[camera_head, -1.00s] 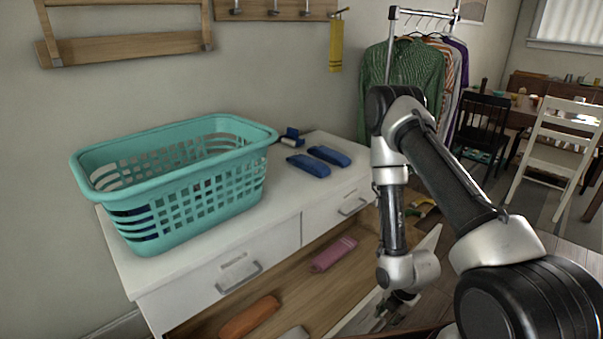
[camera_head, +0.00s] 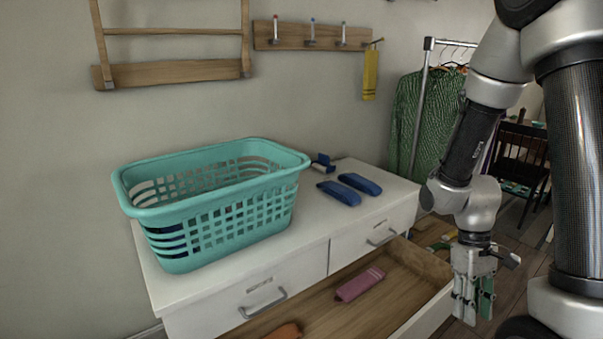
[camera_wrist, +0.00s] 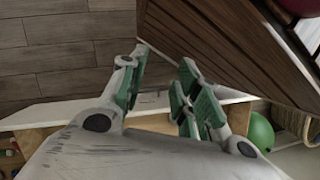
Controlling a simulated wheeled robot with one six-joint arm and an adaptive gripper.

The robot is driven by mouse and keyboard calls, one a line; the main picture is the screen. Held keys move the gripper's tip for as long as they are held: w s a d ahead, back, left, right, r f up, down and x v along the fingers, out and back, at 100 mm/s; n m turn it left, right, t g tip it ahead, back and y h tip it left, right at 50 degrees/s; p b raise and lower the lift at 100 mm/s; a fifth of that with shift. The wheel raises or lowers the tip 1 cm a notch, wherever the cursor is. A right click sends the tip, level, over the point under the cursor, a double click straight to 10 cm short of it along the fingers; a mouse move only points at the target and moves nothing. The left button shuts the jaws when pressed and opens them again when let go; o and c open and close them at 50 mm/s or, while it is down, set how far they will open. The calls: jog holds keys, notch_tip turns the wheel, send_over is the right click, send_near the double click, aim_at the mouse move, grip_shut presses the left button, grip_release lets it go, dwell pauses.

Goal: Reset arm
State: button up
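My gripper (camera_head: 473,296) hangs pointing down at the right of the head view, beside the front right corner of the open drawer (camera_head: 398,288). In the wrist view its green-padded fingers (camera_wrist: 160,92) are spread apart with nothing between them. The wrist view shows a pale drawer edge and the dark plank floor (camera_wrist: 62,62) beyond the fingers. My arm reaches down from the upper right of the head view, bent at the elbow.
A white dresser (camera_head: 305,245) carries a teal laundry basket (camera_head: 225,225) and blue cases (camera_head: 360,183). A pink case (camera_head: 360,284) and an orange item (camera_head: 284,331) lie in the drawer. A green ball (camera_wrist: 261,131) shows in the wrist view. A clothes rack (camera_head: 422,105) stands behind.

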jog(key=s+r+m+t, duration=0.1)
jog(key=r+t, duration=0.3)
jog(key=r, duration=0.8)
jog(key=s+r+m+t, duration=0.2)
jog(key=s+r+t, duration=0.1)
jog(key=r, duration=1)
jog(key=shift+t+y, duration=0.3)
jog(key=shift+t, duration=0.6)
